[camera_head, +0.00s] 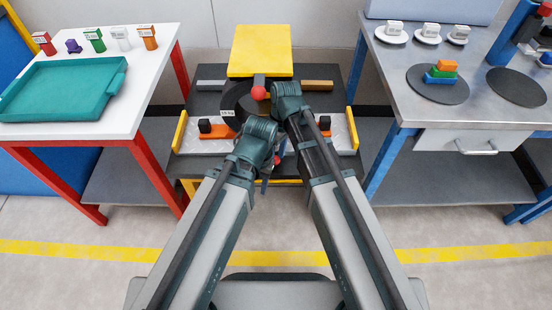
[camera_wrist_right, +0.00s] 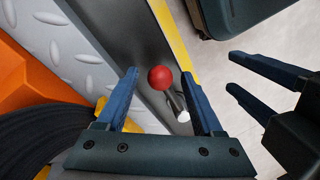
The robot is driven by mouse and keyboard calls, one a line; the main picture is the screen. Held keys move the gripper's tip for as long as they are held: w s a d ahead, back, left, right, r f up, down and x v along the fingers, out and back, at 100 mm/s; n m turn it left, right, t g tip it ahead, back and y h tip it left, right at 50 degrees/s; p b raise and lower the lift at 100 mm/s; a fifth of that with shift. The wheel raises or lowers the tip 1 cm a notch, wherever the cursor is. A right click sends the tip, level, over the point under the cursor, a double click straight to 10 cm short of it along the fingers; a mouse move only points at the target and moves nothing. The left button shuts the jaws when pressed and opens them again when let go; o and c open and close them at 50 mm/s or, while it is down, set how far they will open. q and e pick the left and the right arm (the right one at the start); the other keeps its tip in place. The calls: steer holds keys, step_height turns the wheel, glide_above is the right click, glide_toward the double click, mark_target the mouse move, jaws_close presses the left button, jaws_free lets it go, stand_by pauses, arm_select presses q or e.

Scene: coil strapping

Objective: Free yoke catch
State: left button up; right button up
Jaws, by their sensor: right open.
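A red ball knob (camera_wrist_right: 160,78) sits at the front of the strapping station, beside a short pin with a pale end (camera_wrist_right: 181,112). My right gripper (camera_wrist_right: 160,73) is open, its two blue fingers apart with the knob between their tips in the picture; I cannot tell whether they touch it. My left gripper (camera_wrist_right: 231,71) shows at the right of the right wrist view, its blue fingers apart with nothing seen between them. In the head view my arms largely hide this front area. Another red ball (camera_head: 258,93) shows higher up, by the black coil (camera_head: 236,100).
The station carries a yellow panel (camera_head: 260,50) and orange blocks (camera_head: 216,131) on a tread-plate deck (camera_wrist_right: 50,45). A white table with a teal tray (camera_head: 62,88) stands left. A grey workbench (camera_head: 430,120) stands right. Floor in front is clear.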

jaws_close()
stand_by(1.4)
